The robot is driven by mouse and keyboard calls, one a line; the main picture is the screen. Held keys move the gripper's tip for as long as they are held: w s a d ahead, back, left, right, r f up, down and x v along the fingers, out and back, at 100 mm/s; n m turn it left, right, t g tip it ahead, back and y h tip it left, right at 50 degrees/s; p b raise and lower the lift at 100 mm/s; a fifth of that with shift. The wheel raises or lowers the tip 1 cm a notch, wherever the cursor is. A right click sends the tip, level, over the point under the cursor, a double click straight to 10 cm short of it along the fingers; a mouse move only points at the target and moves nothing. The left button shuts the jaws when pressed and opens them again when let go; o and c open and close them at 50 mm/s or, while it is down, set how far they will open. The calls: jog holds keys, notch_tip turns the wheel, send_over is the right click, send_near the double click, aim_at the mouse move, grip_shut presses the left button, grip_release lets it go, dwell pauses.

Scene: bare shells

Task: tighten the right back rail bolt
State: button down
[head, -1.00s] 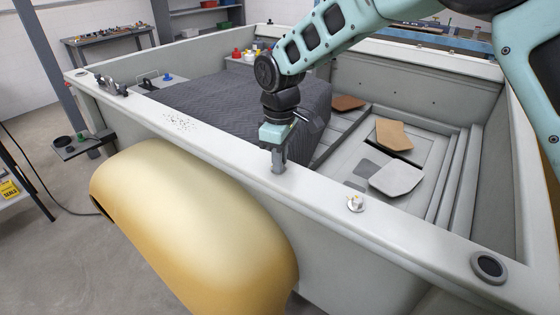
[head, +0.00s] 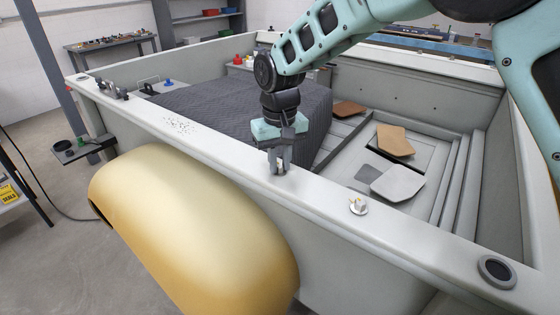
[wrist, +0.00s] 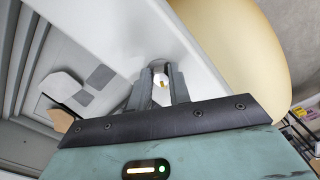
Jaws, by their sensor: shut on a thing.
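My gripper (head: 279,168) points down onto the top of the near rail (head: 225,144) of the open shell. In the wrist view my gripper (wrist: 161,82) has its two fingers on either side of a pale bolt head (wrist: 160,80) with a yellow mark, and it is shut on it. The fingers mostly hide this bolt in the head view. A second bolt (head: 358,205) with a pale washer and a yellowish mark stands on the same rail, to the right of my gripper and apart from it.
A grey quilted blanket (head: 245,105) covers a block inside the shell behind my gripper. Tan and grey panels (head: 398,183) lie on the shell floor. A yellow fender (head: 190,230) bulges out below the rail. A round dark-centred fitting (head: 496,270) sits at the right corner.

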aim_at(280, 166)
jog(key=shift+m, duration=0.4)
jog(key=c, duration=1.3)
grip_release()
jog(key=shift+r, duration=0.1)
notch_tip(280, 166, up, 17)
jog(key=b, duration=0.3)
jog(key=shift+r, duration=0.15)
jog(key=shift+s, duration=0.1)
jog(key=s+d+f+n+b, duration=0.1)
jog(key=s+d+f, duration=0.3)
jog(key=s, duration=0.6)
jog(key=s+d+f+n+b, duration=0.1)
jog(key=s+d+f, duration=0.3)
jog(key=s+f, duration=0.4)
jog(key=s+d+f+n+b, duration=0.1)
jog(key=s+d+f, duration=0.4)
jog(key=s, duration=0.7)
notch_tip(280, 166, down, 2)
jog(key=shift+s+f+n+y, duration=0.1)
jog(key=shift+s+n+y, duration=0.25)
jog(key=shift+n, duration=0.25)
